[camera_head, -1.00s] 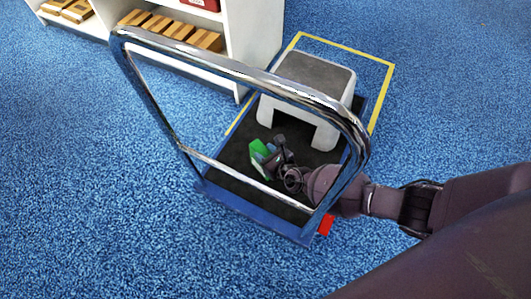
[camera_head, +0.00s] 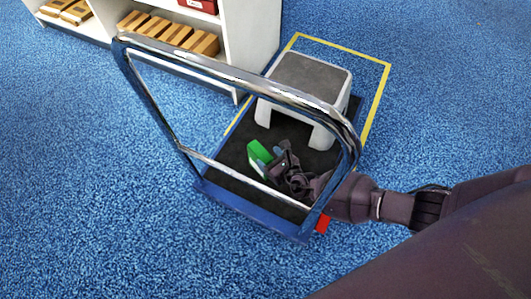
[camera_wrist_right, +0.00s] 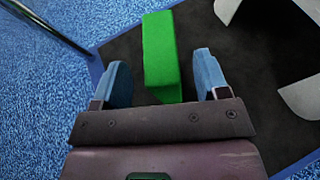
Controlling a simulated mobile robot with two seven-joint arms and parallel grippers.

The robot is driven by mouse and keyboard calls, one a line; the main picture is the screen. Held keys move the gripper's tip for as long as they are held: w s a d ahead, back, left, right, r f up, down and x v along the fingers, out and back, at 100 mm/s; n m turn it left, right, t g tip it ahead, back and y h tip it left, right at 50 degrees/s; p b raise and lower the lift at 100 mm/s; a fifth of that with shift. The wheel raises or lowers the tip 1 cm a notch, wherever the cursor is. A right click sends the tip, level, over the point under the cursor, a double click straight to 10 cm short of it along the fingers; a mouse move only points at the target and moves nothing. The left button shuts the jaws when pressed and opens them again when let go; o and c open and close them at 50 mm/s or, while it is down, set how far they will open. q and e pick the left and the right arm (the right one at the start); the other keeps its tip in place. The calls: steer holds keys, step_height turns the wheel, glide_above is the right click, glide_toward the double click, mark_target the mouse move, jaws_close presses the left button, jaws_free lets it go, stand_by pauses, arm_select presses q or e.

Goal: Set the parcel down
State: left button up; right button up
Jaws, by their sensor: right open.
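The parcel is a green box (camera_head: 258,157), standing on the dark deck of the blue platform trolley (camera_head: 242,211). In the right wrist view the green box (camera_wrist_right: 161,57) lies between and slightly beyond two blue fingertips. My right gripper (camera_wrist_right: 163,80) is open, with a gap on each side of the box. In the head view my right gripper (camera_head: 272,163) reaches over the deck beside the box, and its fingers partly cover it. My left gripper is not in view.
A white step stool with a grey top (camera_head: 310,78) stands on the trolley's far end. The chrome handle (camera_head: 235,75) arches over the near side. A white shelf (camera_head: 255,40) holds cartons (camera_head: 200,43). Yellow tape (camera_head: 383,85) marks the blue floor.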

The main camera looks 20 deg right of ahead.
steer(key=p+v, duration=0.2)
steer(key=v, duration=0.6)
steer(key=shift+s+r, duration=0.2)
